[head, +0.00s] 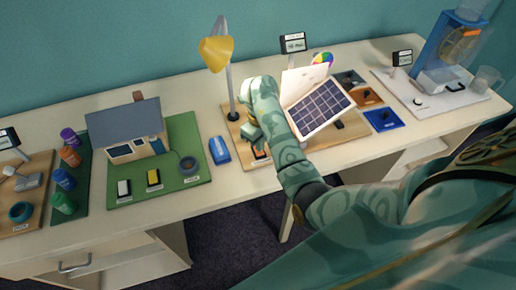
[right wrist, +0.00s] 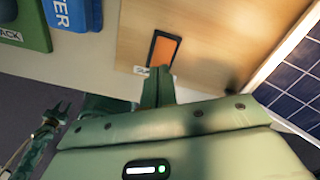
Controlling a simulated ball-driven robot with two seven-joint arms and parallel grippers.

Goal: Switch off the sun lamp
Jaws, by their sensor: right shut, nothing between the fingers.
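The sun lamp (head: 217,50) has a yellow shade on a thin grey post and stands on a wooden board (head: 345,137). I cannot tell from its shade whether it is lit. An orange rocker switch (right wrist: 164,50) in a black frame sits on the board, with a small white label partly hidden below it. In the head view the switch (head: 260,154) is partly covered by my arm. My right gripper (right wrist: 158,82) is shut and empty, its fingertips close to the switch's near edge; contact cannot be told. In the head view the right gripper (head: 252,137) points down at the board.
A tilted solar panel (head: 320,107) stands right of my forearm. A blue box (head: 219,150) lies left of the board, beside a green base with a model house (head: 127,130). Coloured jars (head: 64,179) stand further left. A blue fan unit (head: 452,45) stands far right.

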